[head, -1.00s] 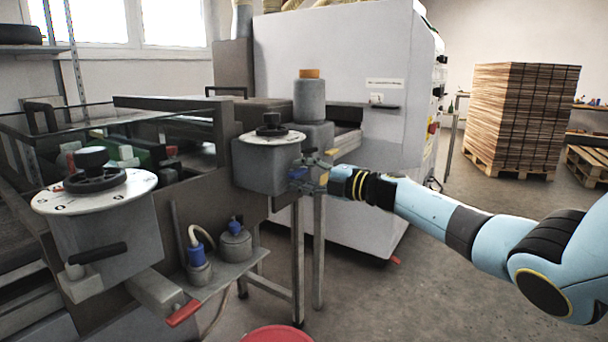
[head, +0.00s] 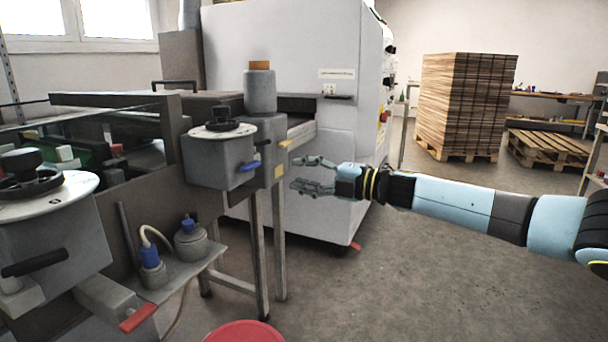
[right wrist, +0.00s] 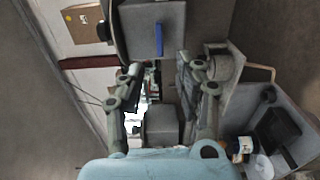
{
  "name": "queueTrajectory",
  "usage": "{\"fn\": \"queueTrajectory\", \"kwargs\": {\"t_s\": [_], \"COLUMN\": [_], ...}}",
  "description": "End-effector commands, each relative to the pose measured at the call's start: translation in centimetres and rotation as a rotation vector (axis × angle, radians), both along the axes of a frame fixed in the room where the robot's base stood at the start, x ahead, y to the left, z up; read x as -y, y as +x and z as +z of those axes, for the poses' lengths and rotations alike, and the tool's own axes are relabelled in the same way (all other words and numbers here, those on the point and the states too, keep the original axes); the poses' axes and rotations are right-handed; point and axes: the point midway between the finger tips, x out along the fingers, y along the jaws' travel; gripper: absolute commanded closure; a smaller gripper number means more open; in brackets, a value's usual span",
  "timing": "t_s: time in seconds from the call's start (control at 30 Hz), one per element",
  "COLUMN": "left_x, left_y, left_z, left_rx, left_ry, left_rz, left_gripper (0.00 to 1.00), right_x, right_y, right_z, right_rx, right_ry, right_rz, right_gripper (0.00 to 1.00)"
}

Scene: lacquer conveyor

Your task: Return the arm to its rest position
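My right arm (head: 455,205) reaches in from the right edge of the head view. Its gripper (head: 296,174) is open and empty, pointing left. It hangs in the air just right of the grey box (head: 212,165) with the blue handle (head: 243,167), apart from it. In the right wrist view the two fingers (right wrist: 155,90) are spread, with nothing between them. The blue handle (right wrist: 159,40) shows beyond the fingertips on the grey box (right wrist: 135,22). My left gripper is not in view.
The lacquer conveyor machine (head: 130,100) stands at left, with a small shelf (head: 185,275) of canisters below. A large white cabinet (head: 290,50) is behind the gripper. A red round container (head: 243,333) is on the floor. Stacked boards (head: 465,105) stand at back right. The floor right of the machine is free.

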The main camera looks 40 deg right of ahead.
Motion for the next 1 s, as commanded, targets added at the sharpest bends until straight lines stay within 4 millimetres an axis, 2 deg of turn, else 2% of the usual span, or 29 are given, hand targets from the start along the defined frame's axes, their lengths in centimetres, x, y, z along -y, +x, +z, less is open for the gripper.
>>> {"fn": "queueTrajectory", "kwargs": {"t_s": [0.5, 0.57, 0.63, 0.67, 0.77, 0.87, 0.9, 0.97, 1.0], "left_x": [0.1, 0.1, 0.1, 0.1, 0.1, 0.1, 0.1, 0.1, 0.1], "left_y": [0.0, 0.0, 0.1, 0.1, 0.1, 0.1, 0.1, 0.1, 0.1], "left_z": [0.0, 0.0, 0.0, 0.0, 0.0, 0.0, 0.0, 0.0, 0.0], "left_rx": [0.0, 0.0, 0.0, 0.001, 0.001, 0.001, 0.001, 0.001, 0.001], "left_ry": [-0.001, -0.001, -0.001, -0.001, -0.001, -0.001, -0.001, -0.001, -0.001], "left_rz": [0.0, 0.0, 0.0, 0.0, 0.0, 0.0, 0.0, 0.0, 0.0], "left_gripper": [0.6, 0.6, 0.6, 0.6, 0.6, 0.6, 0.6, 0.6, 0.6], "right_x": [0.1, 0.0, -0.5, -0.9, -2.0, -2.5, -2.5, -2.8, -3.0], "right_y": [0.0, -0.2, -0.7, -1.0, -2.9, -5.8, -7.2, -9.5, -11.3], "right_z": [0.0, -0.3, -1.5, -2.4, -7.7, -15.2, -18.3, -22.8, -25.6], "right_rx": [0.0, -0.005, -0.02, -0.033, -0.106, -0.228, -0.283, -0.366, -0.423], "right_ry": [0.0, 0.001, 0.018, 0.032, 0.116, 0.25, 0.307, 0.387, 0.438], "right_rz": [-0.001, -0.001, -0.001, -0.002, -0.036, -0.139, -0.194, -0.277, -0.334], "right_gripper": [0.65, 0.65, 0.65, 0.65, 0.65, 0.65, 0.65, 0.65, 0.65]}}
